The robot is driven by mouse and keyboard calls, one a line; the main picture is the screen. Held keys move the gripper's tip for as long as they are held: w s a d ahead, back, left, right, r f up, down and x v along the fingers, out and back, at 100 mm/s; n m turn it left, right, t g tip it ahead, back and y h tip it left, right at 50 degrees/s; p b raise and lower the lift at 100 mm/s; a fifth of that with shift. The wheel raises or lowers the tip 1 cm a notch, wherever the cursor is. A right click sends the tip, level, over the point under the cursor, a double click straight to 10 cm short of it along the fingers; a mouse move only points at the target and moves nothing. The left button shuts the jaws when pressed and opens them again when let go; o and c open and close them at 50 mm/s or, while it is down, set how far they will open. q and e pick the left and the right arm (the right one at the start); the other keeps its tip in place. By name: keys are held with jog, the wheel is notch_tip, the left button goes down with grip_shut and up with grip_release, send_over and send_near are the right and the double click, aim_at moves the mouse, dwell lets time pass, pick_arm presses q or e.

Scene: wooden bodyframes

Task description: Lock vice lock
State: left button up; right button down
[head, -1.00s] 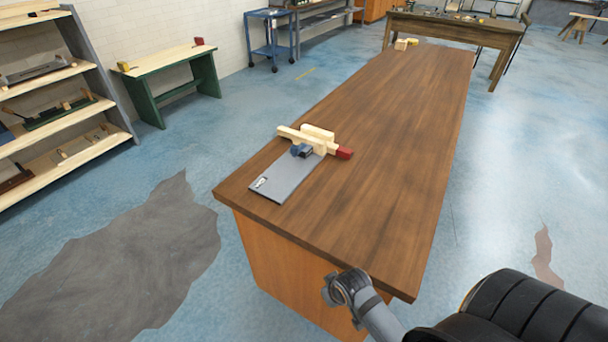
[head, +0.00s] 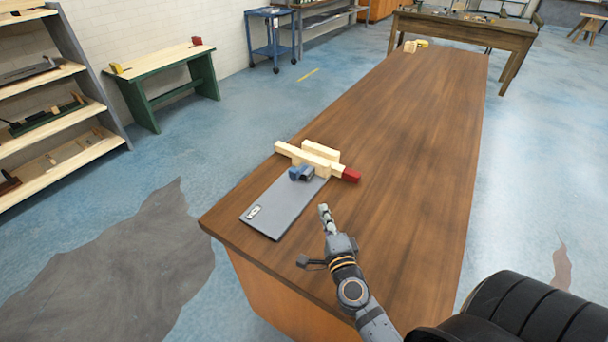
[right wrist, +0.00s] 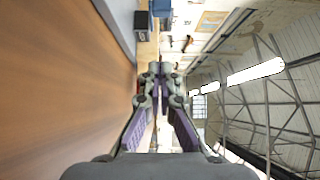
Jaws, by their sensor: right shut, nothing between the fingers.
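The vice's flat grey plate (head: 278,208) lies on the near left part of the brown wooden table, with a small label or slot at its near end. A blue lock part (head: 301,173) sits at the plate's far end, against pale wooden bars (head: 318,156). One bar has a red end (head: 351,175). My left gripper is not in view.
A green-legged bench (head: 165,85) and shelves (head: 50,140) stand at the left.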

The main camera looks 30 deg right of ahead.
jog(key=shift+s+a+r, duration=0.2)
jog(key=shift+s, duration=0.05)
jog(key=shift+w, duration=0.25)
jog(key=p, duration=0.2)
send_near(300, 174)
jog(key=d, duration=0.3)
jog(key=shift+w+r, duration=0.1)
jog(key=shift+r, duration=0.1)
jog(key=w, duration=0.2)
jog(key=w+a, duration=0.1)
jog(key=w, duration=0.2)
jog(key=shift+f, duration=0.15)
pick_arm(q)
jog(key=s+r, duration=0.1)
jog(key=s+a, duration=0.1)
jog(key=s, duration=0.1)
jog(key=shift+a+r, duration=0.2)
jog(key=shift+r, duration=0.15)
pick_arm(e)
jog(key=shift+w+a, duration=0.25)
